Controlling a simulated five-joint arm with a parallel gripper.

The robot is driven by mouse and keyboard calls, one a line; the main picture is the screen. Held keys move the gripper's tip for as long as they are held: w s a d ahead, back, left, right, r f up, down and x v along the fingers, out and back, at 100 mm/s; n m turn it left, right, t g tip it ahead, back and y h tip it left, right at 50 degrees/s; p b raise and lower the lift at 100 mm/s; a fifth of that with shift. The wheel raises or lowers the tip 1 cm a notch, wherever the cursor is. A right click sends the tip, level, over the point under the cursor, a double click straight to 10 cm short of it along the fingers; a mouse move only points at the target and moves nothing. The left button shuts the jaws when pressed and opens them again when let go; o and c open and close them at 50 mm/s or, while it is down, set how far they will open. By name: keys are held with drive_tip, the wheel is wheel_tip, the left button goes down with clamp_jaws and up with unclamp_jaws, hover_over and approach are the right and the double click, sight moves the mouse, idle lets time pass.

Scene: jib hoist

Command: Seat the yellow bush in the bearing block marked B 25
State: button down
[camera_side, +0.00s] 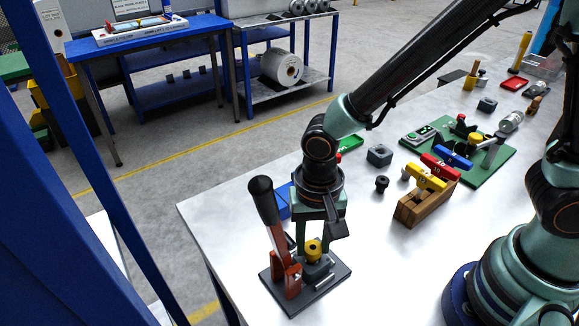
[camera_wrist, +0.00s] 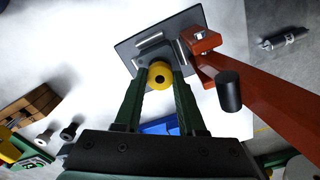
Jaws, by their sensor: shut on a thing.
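The yellow bush (camera_side: 314,248) is gripped between the green fingers of my gripper (camera_wrist: 160,78). The bush (camera_wrist: 160,72) also shows in the wrist view, its dark bore facing the camera. Directly under it is a grey block (camera_side: 319,270) on a dark base plate (camera_side: 296,304). I cannot read a B 25 mark on the block. The bush is close over the block or touching it; I cannot tell whether any of it is inside the bore. A red lever clamp (camera_side: 291,273) with a black handle (camera_side: 264,199) stands on the plate, left of my gripper.
A blue tray (camera_side: 284,204) lies behind my gripper. To the right are a wooden rack (camera_side: 424,208) with yellow, red and blue T-handles, a small black knob (camera_side: 382,184), a grey block (camera_side: 379,155) and a green board (camera_side: 486,167). The table's left corner is bare.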

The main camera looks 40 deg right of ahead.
drive_tip(key=shift+f, duration=0.4)
drive_tip(key=shift+c, duration=0.9)
unclamp_jaws()
drive_tip(key=shift+w+a+r, duration=0.1)
drive_tip(key=shift+r, duration=3.4)
